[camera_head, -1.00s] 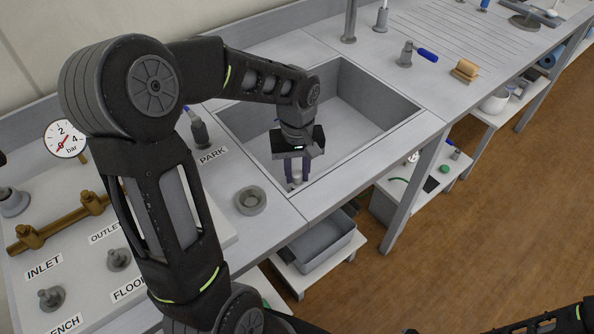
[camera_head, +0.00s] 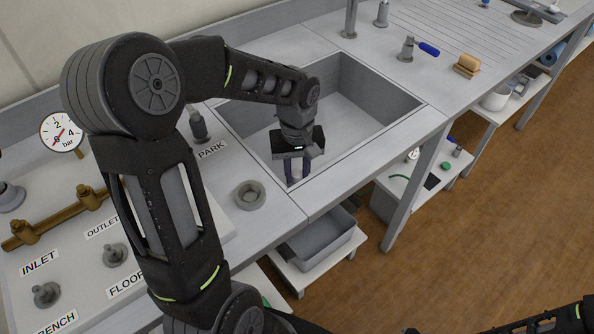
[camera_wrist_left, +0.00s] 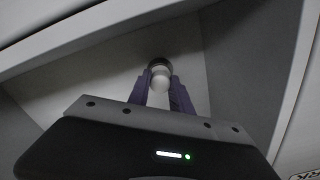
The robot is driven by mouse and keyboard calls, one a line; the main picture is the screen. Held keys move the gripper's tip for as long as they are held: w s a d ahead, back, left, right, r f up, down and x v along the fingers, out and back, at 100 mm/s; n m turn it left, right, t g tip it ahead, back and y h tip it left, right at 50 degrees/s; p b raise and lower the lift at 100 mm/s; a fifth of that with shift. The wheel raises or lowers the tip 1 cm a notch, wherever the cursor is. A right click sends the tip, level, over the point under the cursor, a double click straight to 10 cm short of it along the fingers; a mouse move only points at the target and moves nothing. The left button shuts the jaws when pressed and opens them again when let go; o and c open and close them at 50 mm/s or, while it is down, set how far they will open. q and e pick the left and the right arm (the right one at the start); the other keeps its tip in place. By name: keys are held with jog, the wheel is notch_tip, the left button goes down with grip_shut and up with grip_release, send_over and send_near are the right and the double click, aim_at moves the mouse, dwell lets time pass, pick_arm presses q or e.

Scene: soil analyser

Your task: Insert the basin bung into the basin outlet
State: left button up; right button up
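The basin outlet is not clearly visible, and the gripper hides part of the basin floor. My right gripper is out of view.
The basin walls stand close around my left gripper. Left of the basin are a round grey fitting (camera_head: 249,195), an upright fitting by the PARK label (camera_head: 212,150) and brass pipework (camera_head: 60,218). A blue-handled tap (camera_head: 406,49) and a brush (camera_head: 467,66) stand to the right.

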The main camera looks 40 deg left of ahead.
aim_at(297, 173)
pick_arm(q)
jog(key=o, duration=0.5)
jog(key=shift+r, duration=0.1)
jog(key=shift+r, duration=3.8)
